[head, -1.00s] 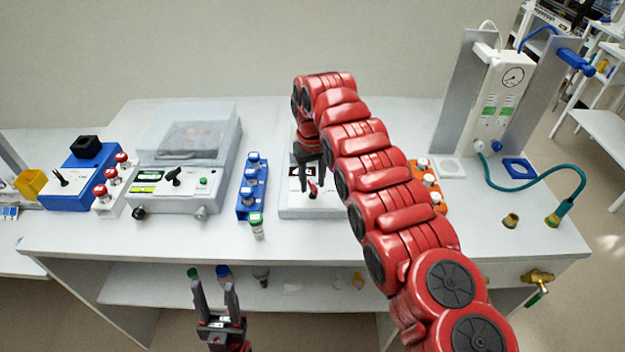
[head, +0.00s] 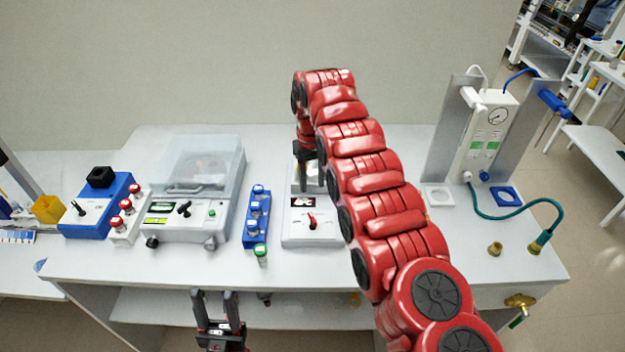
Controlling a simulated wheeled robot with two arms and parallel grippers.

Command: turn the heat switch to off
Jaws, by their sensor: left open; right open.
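A white box (head: 298,236) stands on the table in the middle. On its front is a small red-handled switch (head: 312,222), which I take to be the heat switch, beside a dark display (head: 302,201). The handle looks roughly upright; its exact setting is too small to read. My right gripper (head: 314,188) hangs open above the box, behind the switch and apart from it, fingers pointing down. My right arm hides the box's right side. My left gripper (head: 216,294) is open and empty, low in front of the table edge.
Left of the box stand a blue vial rack (head: 256,217), a lidded machine (head: 190,214) with a black knob, and a blue device (head: 97,205). On the right are a white gauge unit (head: 490,140) and a teal hose (head: 510,216). My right arm covers the table between.

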